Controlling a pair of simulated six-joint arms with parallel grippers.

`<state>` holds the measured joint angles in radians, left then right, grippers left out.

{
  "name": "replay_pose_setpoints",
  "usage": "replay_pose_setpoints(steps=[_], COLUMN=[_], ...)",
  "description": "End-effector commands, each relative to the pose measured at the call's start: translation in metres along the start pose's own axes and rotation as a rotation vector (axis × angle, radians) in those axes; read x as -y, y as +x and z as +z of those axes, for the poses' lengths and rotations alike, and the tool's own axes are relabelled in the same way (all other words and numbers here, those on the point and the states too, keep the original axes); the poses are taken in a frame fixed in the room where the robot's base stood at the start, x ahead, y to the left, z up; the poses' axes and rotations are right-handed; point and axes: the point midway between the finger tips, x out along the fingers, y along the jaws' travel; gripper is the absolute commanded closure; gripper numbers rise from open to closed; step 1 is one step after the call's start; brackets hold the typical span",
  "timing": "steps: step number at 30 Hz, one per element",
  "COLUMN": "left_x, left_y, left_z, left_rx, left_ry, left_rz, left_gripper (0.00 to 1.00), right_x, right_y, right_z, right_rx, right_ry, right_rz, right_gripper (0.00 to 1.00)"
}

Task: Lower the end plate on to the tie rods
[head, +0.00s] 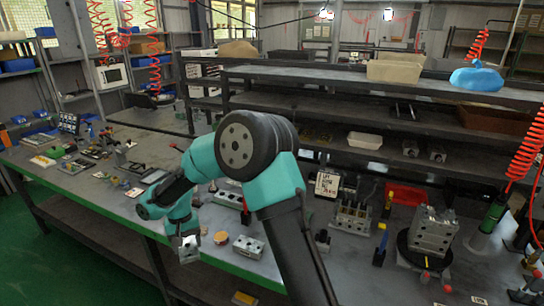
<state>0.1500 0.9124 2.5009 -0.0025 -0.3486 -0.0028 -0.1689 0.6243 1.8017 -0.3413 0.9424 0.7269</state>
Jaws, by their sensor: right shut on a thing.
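My right gripper (184,236) hangs over the left part of the bench, at the end of the teal and black arm. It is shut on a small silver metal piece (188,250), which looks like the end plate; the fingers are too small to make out. A grey valve block stack (432,232) stands on a round black turntable (408,259) at the right, well apart from the gripper. Short upright posts show at its top; I cannot tell for sure that these are the tie rods. My left gripper is not in view.
A silver block (248,247) and an orange-brown disc (221,238) lie on the bench right of the gripper. A red hose (526,165) hangs at the right.

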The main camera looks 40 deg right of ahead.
Motion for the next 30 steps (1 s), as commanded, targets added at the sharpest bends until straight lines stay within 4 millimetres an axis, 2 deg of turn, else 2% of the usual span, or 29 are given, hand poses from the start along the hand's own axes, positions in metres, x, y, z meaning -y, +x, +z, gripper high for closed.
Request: replay_pose_setpoints(steps=[9,14,17,20,24,30], left_x=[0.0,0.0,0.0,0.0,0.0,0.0], left_y=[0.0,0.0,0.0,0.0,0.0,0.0], left_z=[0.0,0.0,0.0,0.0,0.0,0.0], left_rx=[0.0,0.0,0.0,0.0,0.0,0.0], left_ry=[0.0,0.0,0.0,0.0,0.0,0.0], left_rz=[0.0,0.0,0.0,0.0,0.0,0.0], left_gripper=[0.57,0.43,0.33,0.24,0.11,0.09], right_x=[0.0,-0.004,-0.015,-0.036,-0.081,-0.162], right_y=[0.0,-0.002,-0.007,-0.017,-0.036,-0.068], right_z=[0.0,-0.003,-0.012,-0.028,-0.056,-0.09], right_rx=[-0.001,-0.001,-0.001,-0.003,-0.003,-0.002], right_ry=[0.0,0.025,0.101,0.242,0.532,0.995], right_rz=[0.0,-0.004,-0.016,-0.038,-0.082,-0.153], right_gripper=[0.71,0.71,0.71,0.71,0.71,0.71])
